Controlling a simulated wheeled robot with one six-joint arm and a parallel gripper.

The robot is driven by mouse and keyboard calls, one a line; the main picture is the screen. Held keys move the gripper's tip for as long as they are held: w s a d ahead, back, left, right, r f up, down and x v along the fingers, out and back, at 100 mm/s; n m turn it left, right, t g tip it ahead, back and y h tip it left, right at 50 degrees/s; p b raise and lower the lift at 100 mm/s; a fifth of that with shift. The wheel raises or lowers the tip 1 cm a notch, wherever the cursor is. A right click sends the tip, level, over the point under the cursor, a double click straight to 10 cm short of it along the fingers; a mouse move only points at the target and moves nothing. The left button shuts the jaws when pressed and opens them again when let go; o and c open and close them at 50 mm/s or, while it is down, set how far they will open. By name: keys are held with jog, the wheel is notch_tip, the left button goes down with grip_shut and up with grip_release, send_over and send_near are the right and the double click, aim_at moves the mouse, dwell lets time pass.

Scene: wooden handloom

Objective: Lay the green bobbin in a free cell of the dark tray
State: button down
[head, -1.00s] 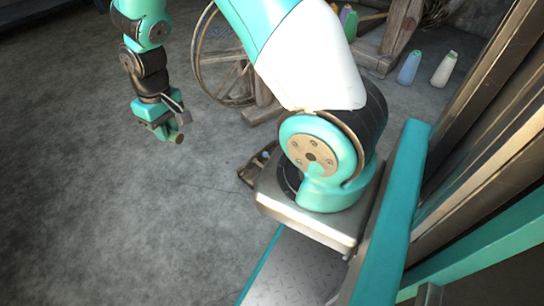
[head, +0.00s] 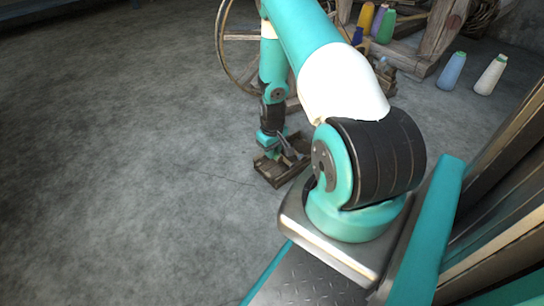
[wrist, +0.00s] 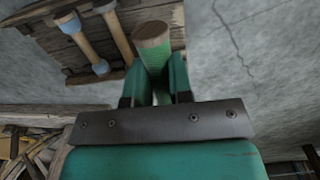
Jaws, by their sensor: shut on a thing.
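The green bobbin (wrist: 152,52), with a brown wooden end, is between the two fingers of my gripper (wrist: 157,72) in the wrist view. My gripper is shut on it. The dark tray (wrist: 45,40) lies beyond, and the bobbin overlaps its right part in this view; I cannot tell the gap between them. A bobbin with blue ends (wrist: 84,42) and a paler one (wrist: 115,30) lie in the tray. In the head view my gripper (head: 274,152) is at the dark tray (head: 266,173) on the floor, and the bobbin shows only as a small green spot.
A wooden spoked wheel (head: 230,50) stands behind the tray. Blue (head: 451,72) and cream (head: 490,75) thread cones stand at the upper right, with several coloured cones farther back. The loom's beams (head: 505,200) rise at the right. The floor to the left is clear.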

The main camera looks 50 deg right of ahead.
jog(key=b, duration=0.4)
send_over(273, 169)
jog(key=shift+f, duration=2.05)
jog(key=shift+f+b, duration=0.55)
jog(key=shift+f, duration=0.95)
jog(key=c, duration=0.9)
grip_release()
jog(key=shift+c, duration=0.2)
jog(key=shift+r, duration=0.1)
notch_tip(273, 169, up, 17)
jog(key=p, duration=1)
jog(key=shift+r+p, duration=0.15)
jog(key=shift+p, duration=0.2)
